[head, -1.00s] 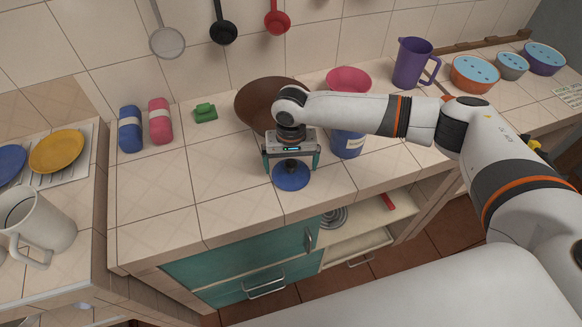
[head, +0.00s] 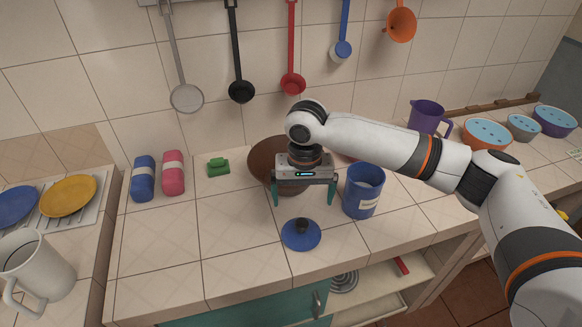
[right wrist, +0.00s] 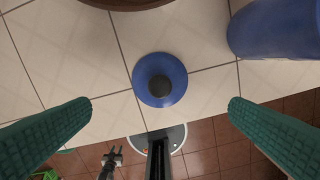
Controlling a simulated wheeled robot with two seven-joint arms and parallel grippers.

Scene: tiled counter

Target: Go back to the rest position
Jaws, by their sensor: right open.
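My right gripper (head: 303,200) is open and empty above the tiled counter. Its two green fingers also show wide apart in the right wrist view (right wrist: 160,108). A blue lid (head: 301,235) with a dark knob lies on the counter in front of and below the fingers; in the right wrist view the lid (right wrist: 160,80) lies between them, untouched. A blue canister (head: 363,190) with a white label stands open just right of the gripper. The left gripper does not show in the head view.
A brown bowl (head: 266,160) stands behind the gripper. Blue (head: 143,178) and pink (head: 173,173) bottles and a green sponge (head: 218,167) are at the left. A purple jug (head: 427,118) and several bowls stand at the right. Utensils hang on the wall.

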